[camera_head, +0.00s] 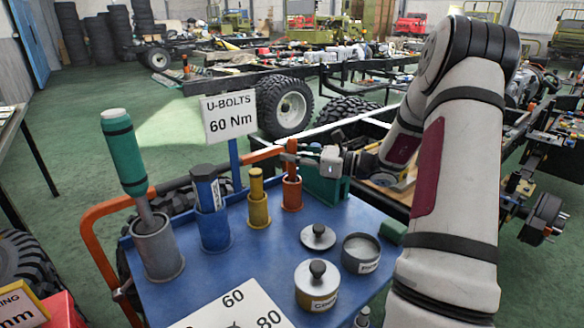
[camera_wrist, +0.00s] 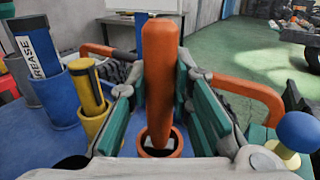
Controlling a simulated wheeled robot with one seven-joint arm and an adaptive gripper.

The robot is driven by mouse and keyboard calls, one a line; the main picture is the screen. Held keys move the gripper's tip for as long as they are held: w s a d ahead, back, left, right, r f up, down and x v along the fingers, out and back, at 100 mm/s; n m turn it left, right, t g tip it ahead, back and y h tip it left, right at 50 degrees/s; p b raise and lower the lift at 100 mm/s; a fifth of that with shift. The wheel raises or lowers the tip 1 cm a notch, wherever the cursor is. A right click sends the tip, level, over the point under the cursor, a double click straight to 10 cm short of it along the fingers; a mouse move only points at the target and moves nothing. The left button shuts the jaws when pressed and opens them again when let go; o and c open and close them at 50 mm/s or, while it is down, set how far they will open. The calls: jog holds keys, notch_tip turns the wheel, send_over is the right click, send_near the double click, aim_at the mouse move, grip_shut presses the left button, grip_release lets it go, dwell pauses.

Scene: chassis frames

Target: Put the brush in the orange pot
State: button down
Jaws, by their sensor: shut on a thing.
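The brush (camera_wrist: 162,75) stands upright with a thick orange handle, seen between the green-padded fingers of my gripper (camera_wrist: 165,108) in the wrist view. My gripper is shut on this handle. The orange pot (camera_wrist: 176,145) is right below; the handle's lower end is at its mouth, and the brush's bristle end is hidden. In the head view, the brush (camera_head: 292,148) rises above the orange pot (camera_head: 291,195) on the blue table top, and my gripper (camera_head: 300,158) reaches it from the right.
A yellow pot (camera_head: 258,211), a blue pot (camera_head: 214,230) and a grey pot (camera_head: 157,250) with a green-handled tool stand to the left. A U-bolts sign (camera_head: 229,115) is behind. An orange rail (camera_head: 100,240) edges the blue cart.

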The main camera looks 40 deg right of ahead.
aim_at(292, 169)
jog(key=shift+f, duration=1.45)
jog(key=c, duration=1.4)
grip_release()
jog(key=shift+c, duration=0.2)
